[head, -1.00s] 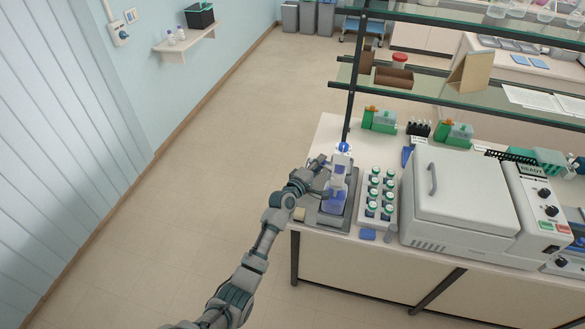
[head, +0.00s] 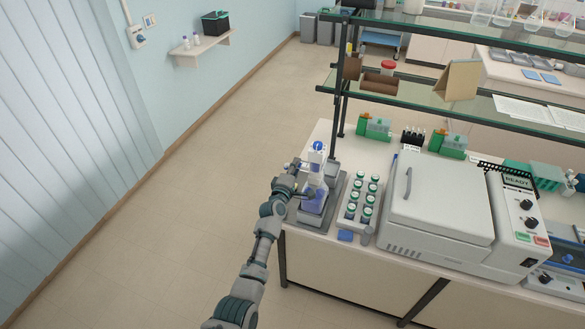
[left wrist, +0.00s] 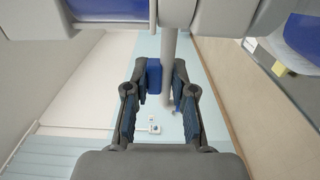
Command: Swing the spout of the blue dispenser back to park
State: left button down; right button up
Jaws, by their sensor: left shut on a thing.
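The blue dispenser (head: 314,198) stands upright on a grey tray (head: 340,190) at the left end of the bench, with a white upper body and a blue knob on top. My left gripper (head: 299,166) is at its left side, near the upper body. The spout is too small to make out in the head view, partly hidden by the gripper. My right gripper is not in view.
A rack of green-capped bottles (head: 346,221) stands just right of the dispenser, then a large white lidded machine (head: 440,205). A shelf post (head: 339,110) rises behind the dispenser. Open floor lies left of the bench.

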pick_arm(q)
jog(key=shift+f, duration=0.35)
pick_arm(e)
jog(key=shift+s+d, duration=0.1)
pick_arm(q)
jog(key=c, duration=0.9)
grip_release()
jog(key=shift+c, duration=0.2)
jog(key=shift+w+d, duration=0.1)
jog(key=shift+w, duration=0.05)
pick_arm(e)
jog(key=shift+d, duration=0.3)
pick_arm(q)
jog(key=shift+r, duration=0.15)
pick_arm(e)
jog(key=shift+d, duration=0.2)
pick_arm(q)
jog(key=v, duration=1.2)
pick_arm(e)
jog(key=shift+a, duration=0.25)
pick_arm(q)
jog(key=shift+w, duration=0.1)
